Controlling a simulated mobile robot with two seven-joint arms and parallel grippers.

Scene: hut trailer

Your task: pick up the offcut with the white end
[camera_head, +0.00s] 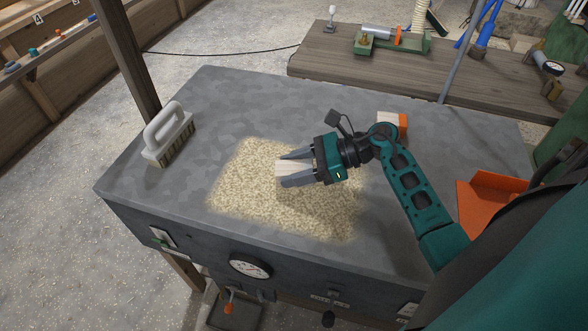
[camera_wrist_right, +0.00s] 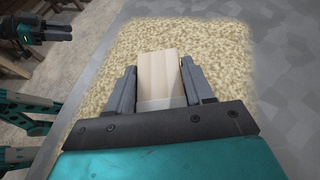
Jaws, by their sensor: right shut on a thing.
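A pale wooden offcut (camera_wrist_right: 160,72) sits between the two fingers of my right gripper (camera_head: 281,170). In the right wrist view the offcut's near end, by the palm, is whiter than the rest. The fingers close on its two sides. In the head view only a small pale part of the offcut (camera_head: 288,167) shows between the fingers, over the sawdust patch (camera_head: 240,190). I cannot tell whether it touches the surface. My left gripper (camera_wrist_right: 60,32) shows at the upper left of the right wrist view, away from the table; its fingers look close together, too small to judge.
A brush (camera_head: 168,135) stands on the left of the grey table (camera_head: 240,95). A white and orange block (camera_head: 393,122) lies behind my right wrist. An orange dustpan-like piece (camera_head: 490,200) is at the right. A wooden bench (camera_head: 340,70) with tools stands behind. The table's back left is clear.

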